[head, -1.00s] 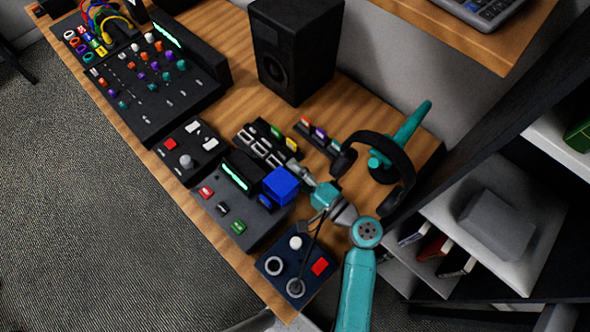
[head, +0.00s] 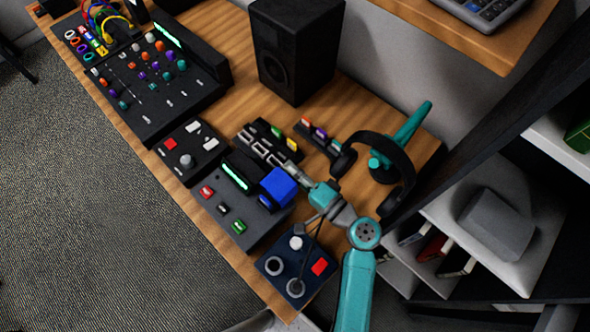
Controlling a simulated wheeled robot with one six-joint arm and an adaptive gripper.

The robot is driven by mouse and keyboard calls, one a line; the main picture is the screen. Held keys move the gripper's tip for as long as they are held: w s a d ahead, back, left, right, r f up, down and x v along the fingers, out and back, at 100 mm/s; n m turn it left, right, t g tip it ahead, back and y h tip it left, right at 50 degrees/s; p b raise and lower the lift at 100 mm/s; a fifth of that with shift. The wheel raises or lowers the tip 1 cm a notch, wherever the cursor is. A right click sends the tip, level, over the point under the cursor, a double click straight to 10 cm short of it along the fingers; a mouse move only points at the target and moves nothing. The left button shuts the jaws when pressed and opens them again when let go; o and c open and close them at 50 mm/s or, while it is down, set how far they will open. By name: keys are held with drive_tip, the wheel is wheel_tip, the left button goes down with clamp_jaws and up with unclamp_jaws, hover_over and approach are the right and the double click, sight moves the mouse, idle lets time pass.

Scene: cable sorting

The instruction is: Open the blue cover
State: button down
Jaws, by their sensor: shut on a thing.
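The blue cover (head: 278,188) is a box-like cap at the right end of a dark panel (head: 222,212) on the wooden desk. The panel also carries a green-lit display (head: 235,176) and red, black and green buttons. My gripper (head: 299,176) reaches in from the right and is shut on the upper right edge of the blue cover. The fingertips are small and partly hidden against the cover. The cover looks slightly tilted. What lies under it is hidden.
A control box (head: 296,262) with knobs, a lever and a red button stands just below my arm. Headphones on a teal stand (head: 388,160) are close on the right. A row of switches (head: 266,145) and a black speaker (head: 293,50) stand behind.

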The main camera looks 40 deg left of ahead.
drive_tip(key=shift+s, duration=0.1)
drive_tip(key=c, duration=1)
unclamp_jaws()
drive_tip(key=shift+c, duration=0.2)
drive_tip(key=d, duration=0.8)
drive_tip(key=s+d, duration=0.1)
drive_tip(key=d, duration=0.3)
